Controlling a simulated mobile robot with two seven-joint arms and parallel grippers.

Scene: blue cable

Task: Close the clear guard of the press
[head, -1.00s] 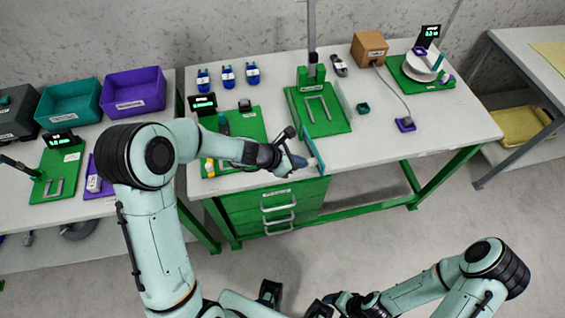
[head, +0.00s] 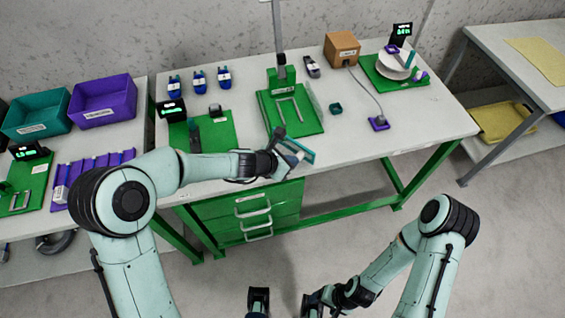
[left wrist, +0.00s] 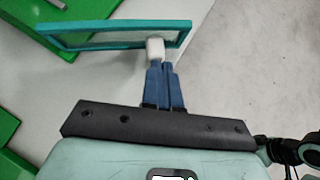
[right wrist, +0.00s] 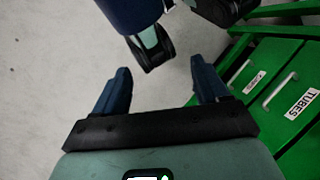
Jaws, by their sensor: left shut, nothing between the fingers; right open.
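The press (head: 281,78) stands on a green base plate (head: 290,125) on the workbench. Its clear guard (head: 304,154), a see-through panel in a teal frame, stands out at a slant over the bench's front edge. In the left wrist view the guard (left wrist: 90,40) spans the top, with a white knob (left wrist: 155,50) at its lower edge. My left gripper (left wrist: 160,68) is shut and empty, its fingertips right at the knob; whether they touch it I cannot tell. My right gripper (right wrist: 162,78) is open and empty, low in front of the bench, away from the press.
Green drawers (head: 250,210) sit under the bench. A brown box (head: 341,48), a purple-based part (head: 378,123) on a cable and a small teal cup (head: 335,108) lie to the right of the press. Blue-and-white items (head: 199,80) stand behind.

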